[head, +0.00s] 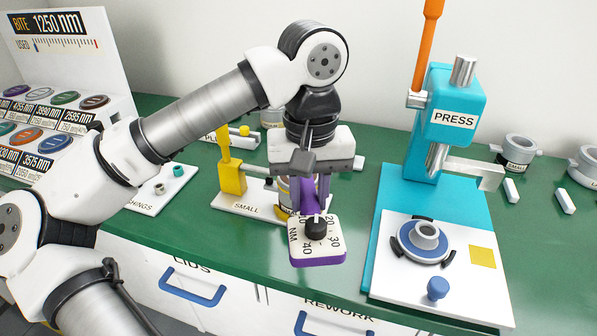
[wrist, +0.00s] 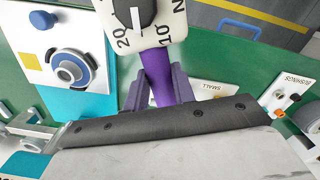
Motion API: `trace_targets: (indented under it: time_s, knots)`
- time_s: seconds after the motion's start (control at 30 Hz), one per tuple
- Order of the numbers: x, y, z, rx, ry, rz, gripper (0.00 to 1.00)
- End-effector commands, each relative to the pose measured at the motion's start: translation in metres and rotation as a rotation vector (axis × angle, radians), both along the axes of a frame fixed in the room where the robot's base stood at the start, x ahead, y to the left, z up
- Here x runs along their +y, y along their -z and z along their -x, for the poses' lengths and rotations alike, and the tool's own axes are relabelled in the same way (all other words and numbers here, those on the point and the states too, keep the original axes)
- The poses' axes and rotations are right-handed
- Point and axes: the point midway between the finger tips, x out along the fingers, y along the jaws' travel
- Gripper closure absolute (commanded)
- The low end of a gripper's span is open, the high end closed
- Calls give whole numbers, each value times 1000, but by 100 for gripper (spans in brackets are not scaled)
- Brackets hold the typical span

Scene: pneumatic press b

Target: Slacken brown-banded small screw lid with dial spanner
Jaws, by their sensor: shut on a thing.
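The dial spanner has a purple handle and a white dial plate with a black knob (head: 317,238). In the wrist view its purple handle (wrist: 160,82) lies between the fingers, with the dial at the top edge. My gripper (head: 311,190) is shut on the handle, in front of the white stand labelled SMALL (head: 228,203) with its yellow post (head: 231,170). A part with a dark and yellowish edge (head: 283,195) shows behind my gripper, mostly hidden. I cannot make out the brown-banded lid or whether the spanner touches it.
A teal press (head: 455,125) with an orange lever stands on the right. Its white plate (head: 400,275) bears a blue ringed part. A grey cylinder labelled SMALL (head: 517,152) and white blocks lie at the far right.

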Motion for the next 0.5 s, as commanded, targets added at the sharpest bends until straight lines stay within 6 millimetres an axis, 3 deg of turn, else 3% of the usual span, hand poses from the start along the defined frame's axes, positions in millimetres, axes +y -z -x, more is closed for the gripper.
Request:
trace_targets:
  time_s: [0.27,0.5]
  knots:
    - [0,-8,0,-1,0,0,100]
    - [0,-27,0,-1,0,0,100]
